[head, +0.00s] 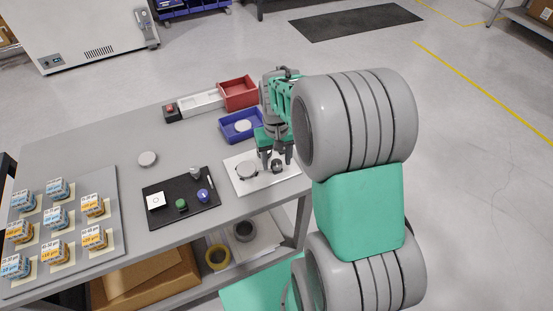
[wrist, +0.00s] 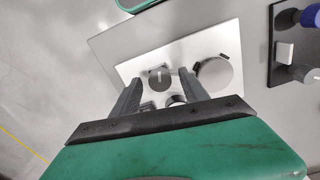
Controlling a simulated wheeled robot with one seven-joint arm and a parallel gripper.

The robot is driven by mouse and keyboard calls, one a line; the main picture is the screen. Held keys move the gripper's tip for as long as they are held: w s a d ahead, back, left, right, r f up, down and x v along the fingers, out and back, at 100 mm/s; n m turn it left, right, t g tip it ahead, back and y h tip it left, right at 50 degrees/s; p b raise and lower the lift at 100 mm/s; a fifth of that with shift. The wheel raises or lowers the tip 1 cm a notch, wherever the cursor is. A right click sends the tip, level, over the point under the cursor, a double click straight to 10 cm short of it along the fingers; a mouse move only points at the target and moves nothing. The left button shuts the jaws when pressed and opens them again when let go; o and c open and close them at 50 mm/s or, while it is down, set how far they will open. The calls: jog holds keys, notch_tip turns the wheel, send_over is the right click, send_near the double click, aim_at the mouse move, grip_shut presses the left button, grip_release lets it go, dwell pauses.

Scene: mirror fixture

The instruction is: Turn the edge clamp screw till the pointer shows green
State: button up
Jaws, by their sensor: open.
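The fixture is a pale metal plate (head: 247,186) on the table's right part, and it also shows in the wrist view (wrist: 200,48). A round silver disc (wrist: 214,76), likely the mirror, sits on it with a small dark block at its edge. Beside it is a round grey part (wrist: 160,78) with a dark line across it; I cannot tell if it is the screw head or the pointer dial. A smaller dark round part (wrist: 176,100) lies nearer my palm. My gripper (head: 277,166) is open above these parts, fingers apart on either side. No green mark is readable.
A black mat (head: 165,212) with knobs and a white block lies left of the plate.

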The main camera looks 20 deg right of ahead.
aim_at(276, 163)
notch_tip(276, 163, up, 8)
jog(key=shift+f, duration=0.1)
dwell(0.5)
